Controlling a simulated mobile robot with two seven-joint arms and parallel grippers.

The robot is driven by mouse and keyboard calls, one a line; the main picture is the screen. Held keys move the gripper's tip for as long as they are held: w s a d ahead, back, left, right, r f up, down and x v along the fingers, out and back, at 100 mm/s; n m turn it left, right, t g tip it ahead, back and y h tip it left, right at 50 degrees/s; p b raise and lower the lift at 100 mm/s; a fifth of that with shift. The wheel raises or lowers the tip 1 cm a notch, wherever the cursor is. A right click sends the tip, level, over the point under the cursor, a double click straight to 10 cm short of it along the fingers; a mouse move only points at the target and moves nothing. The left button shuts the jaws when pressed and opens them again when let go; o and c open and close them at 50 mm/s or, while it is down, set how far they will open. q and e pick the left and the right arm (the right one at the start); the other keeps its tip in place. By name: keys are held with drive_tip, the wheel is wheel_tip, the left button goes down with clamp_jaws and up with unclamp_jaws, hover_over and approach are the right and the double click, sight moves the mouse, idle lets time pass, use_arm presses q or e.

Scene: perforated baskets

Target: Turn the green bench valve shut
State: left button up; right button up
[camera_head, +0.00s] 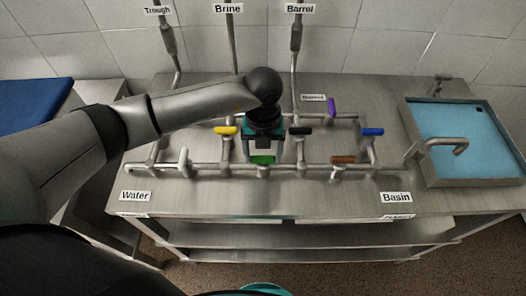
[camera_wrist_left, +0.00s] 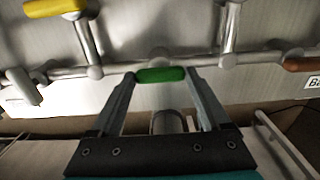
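The green valve handle (camera_head: 263,160) sits on the front pipe of the bench, in the middle. It lies left to right, in line with that pipe, and also shows in the left wrist view (camera_wrist_left: 160,75). My left gripper (camera_head: 263,152) is over it, pointing down at the bench. In the left wrist view the fingers (camera_wrist_left: 160,78) are spread, one at each end of the green handle. A small gap seems to show at each end; whether they touch it I cannot tell. My right gripper is not in view.
Other handles stand close by: yellow (camera_head: 226,130), black (camera_head: 301,130), white (camera_head: 183,156), brown (camera_head: 343,159), blue (camera_head: 372,132) and purple (camera_head: 331,106). A sink (camera_head: 408,130) with a tap (camera_head: 440,142) is at the right. The bench front (camera_head: 260,195) is clear.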

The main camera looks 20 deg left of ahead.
use_arm(q)
drive_tip(key=c, duration=0.7)
drive_tip(key=shift+c, duration=0.2)
drive_tip(key=shift+m, duration=0.3)
drive_tip(key=m+b, duration=0.2)
drive_tip(key=m, duration=0.1)
drive_tip(key=shift+w+m, duration=0.1)
drive_tip(key=shift+m, duration=0.2)
drive_tip(key=m+b, duration=0.3)
drive_tip(key=m, duration=0.1)
drive_tip(key=shift+m, duration=0.3)
drive_tip(key=m+b, duration=0.4)
drive_tip(key=m, duration=0.1)
drive_tip(key=shift+m+b, duration=1.5)
drive_tip(key=shift+m, duration=0.5)
drive_tip(key=shift+r, duration=0.1)
